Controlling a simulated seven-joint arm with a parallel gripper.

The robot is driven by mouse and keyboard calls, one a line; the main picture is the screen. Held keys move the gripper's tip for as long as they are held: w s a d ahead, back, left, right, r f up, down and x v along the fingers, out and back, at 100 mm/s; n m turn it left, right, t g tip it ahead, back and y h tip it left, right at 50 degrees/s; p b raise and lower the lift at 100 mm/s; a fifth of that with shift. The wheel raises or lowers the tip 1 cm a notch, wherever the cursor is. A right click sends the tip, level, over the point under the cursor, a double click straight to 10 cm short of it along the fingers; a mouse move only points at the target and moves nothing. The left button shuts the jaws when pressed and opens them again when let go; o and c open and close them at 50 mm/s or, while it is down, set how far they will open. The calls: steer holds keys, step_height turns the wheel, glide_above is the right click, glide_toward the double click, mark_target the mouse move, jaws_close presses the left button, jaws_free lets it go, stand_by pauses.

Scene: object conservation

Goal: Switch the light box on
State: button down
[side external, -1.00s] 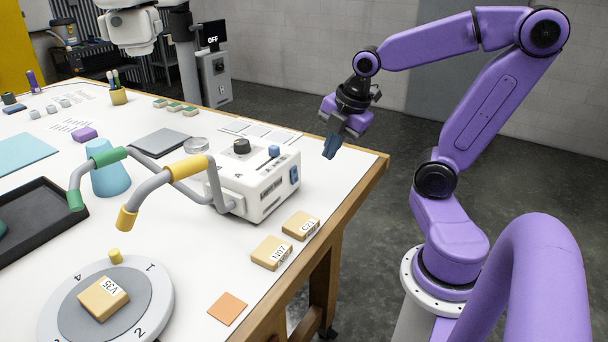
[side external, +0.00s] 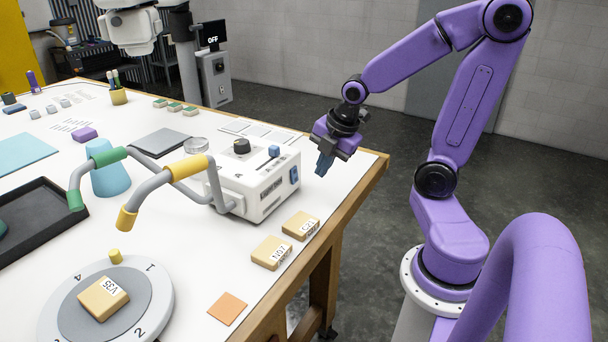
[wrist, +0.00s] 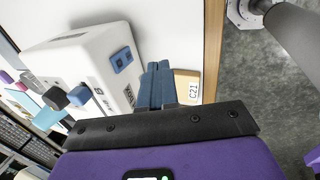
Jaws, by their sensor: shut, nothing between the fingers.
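A white control box, likely the light box (side external: 262,192), stands near the right edge of the table, with a black knob (side external: 241,146) and a blue knob (side external: 274,151) on top. A blue rocker switch (side external: 294,174) is on its right end face; it also shows in the wrist view (wrist: 122,60). Which way the rocker is pressed is too small to tell. My gripper (side external: 324,166) is shut and empty, its blue fingers pointing down just right of the switch and apart from it. In the wrist view the fingertips (wrist: 159,67) lie right of the switch.
Tan blocks C21 (side external: 301,225) and N07 (side external: 271,252) lie in front of the box. A bent grey handle with a yellow grip (side external: 185,168) reaches left from the box. A screen reading OFF (side external: 213,36) stands behind the table.

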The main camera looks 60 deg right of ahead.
mark_target(295, 175)
steer(key=x, duration=0.4)
steer(key=shift+w+f, duration=0.1)
steer(key=shift+w, duration=1)
steer(key=shift+w+f, duration=0.1)
steer(key=shift+w, duration=0.8)
steer(key=shift+w+f, duration=0.15)
steer(key=shift+w, duration=0.1)
